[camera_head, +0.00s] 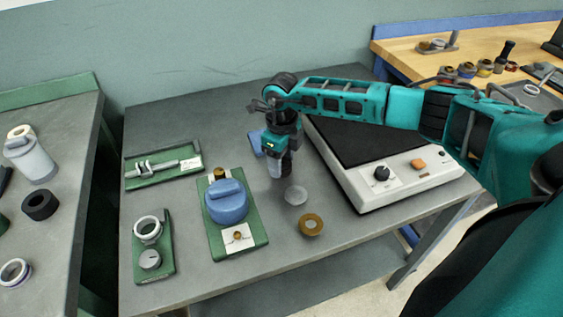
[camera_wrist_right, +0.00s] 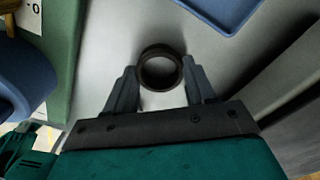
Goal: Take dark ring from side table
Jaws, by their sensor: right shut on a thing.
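My right gripper (camera_head: 277,172) hangs over the middle of the grey table, pointing down. In the right wrist view its two fingers (camera_wrist_right: 160,88) are shut on a dark ring (camera_wrist_right: 160,68), touching it from both sides. The ring's hole faces the camera. In the head view the fingers hide this held ring. Another thick black ring (camera_head: 40,205) lies on the side table (camera_head: 68,160) at the left. My left gripper is not in view.
A green plate with a blue block (camera_head: 227,203) stands left of my right gripper. A white-cased machine (camera_head: 400,185) stands to the right. A blue tray (camera_wrist_right: 215,12) lies behind.

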